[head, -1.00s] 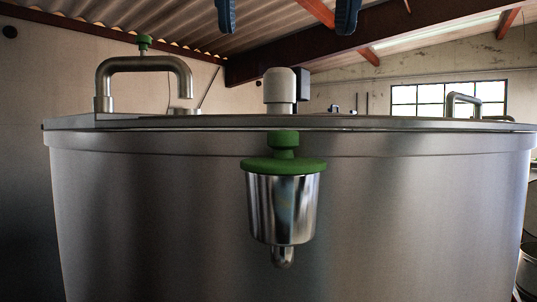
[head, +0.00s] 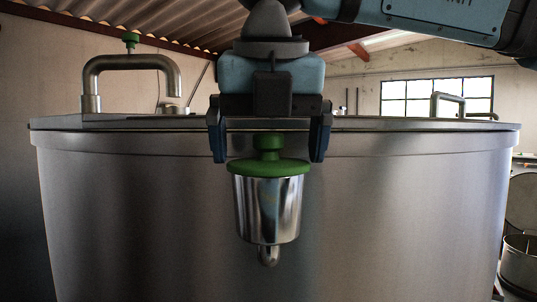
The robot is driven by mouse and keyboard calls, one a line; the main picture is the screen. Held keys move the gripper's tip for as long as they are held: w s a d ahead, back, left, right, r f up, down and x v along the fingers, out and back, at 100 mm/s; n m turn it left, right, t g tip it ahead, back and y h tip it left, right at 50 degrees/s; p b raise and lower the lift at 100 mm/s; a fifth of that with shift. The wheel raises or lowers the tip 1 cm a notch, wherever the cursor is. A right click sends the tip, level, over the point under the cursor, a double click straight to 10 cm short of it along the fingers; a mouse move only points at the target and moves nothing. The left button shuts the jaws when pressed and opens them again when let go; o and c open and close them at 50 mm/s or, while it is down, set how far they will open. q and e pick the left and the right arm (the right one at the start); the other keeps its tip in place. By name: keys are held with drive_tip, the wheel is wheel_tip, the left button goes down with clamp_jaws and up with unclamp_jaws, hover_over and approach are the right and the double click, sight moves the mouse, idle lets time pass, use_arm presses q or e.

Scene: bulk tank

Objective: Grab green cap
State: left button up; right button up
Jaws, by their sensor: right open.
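The green cap (head: 268,166) sits on top of a shiny metal cup (head: 268,208) at the front of the steel tank. It has a wide round flange and a knob on top. My right gripper (head: 268,158) points down from above, with its arm coming in from the upper right. Its two dark fingers are wide open, one on each side of the cap's knob, and appear apart from it. The fingertips are at about the height of the flange in the picture; the depth between them and the cap is hard to tell. My left gripper is not in view.
The large steel tank (head: 120,215) fills the view, with its rim (head: 400,125) behind the gripper. A bent pipe (head: 130,62) with a small green knob (head: 131,40) stands at the left. A metal handle (head: 447,97) stands at the right. Metal containers are at the lower right.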

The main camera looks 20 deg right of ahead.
drive_tip(key=c, duration=0.5)
drive_tip(key=shift+s+a, duration=0.1)
